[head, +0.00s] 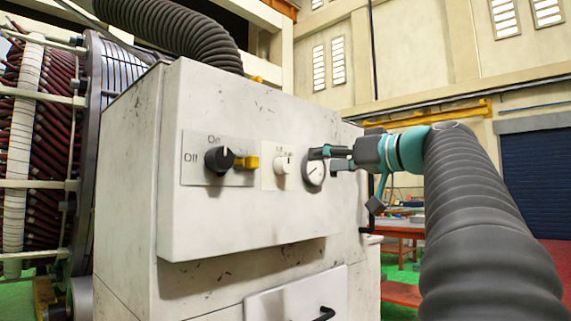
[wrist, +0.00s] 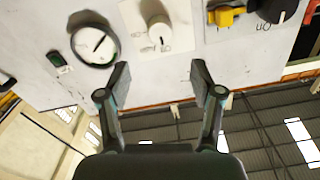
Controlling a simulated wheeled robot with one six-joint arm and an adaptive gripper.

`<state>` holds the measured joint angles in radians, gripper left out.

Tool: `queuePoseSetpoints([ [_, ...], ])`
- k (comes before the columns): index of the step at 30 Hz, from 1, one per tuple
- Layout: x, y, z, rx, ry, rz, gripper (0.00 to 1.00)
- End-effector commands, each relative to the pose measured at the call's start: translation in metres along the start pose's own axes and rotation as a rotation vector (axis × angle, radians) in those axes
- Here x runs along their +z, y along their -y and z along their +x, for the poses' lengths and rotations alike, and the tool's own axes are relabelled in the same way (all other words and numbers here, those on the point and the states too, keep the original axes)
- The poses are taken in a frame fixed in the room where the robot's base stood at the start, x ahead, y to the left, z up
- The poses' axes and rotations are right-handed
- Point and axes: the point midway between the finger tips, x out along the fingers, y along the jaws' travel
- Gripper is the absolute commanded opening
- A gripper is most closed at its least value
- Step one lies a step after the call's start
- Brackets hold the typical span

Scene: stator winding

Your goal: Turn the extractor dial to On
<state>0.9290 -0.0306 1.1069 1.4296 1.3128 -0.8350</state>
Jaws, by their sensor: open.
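A black dial (head: 219,159) sits on the front panel of the white cabinet, with "Off" to its left and "On" above it. A pale mark shows on its face, but I cannot tell its exact setting. In the wrist view the black dial (wrist: 277,8) is upside down and cut off at the top right. My gripper (head: 325,158) is in front of the panel's right side, by the gauge, right of the dial and apart from it. In the wrist view my gripper (wrist: 160,84) has its fingers spread, with nothing between them.
A yellow switch (head: 247,162) stands close to the right of the black dial. A small white knob (head: 283,164) and a round gauge (head: 313,171) follow further right. A ribbed black hose (head: 175,28) runs above the white cabinet (head: 215,225). The space before the panel's left half looks clear.

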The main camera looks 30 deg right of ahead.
Motion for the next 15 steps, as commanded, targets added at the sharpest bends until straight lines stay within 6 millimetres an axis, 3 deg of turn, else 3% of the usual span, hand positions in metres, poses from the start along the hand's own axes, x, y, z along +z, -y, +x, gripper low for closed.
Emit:
queuePoseSetpoints([
  [15,-0.001,0.001,0.087,-0.003,0.002,0.002,0.66],
])
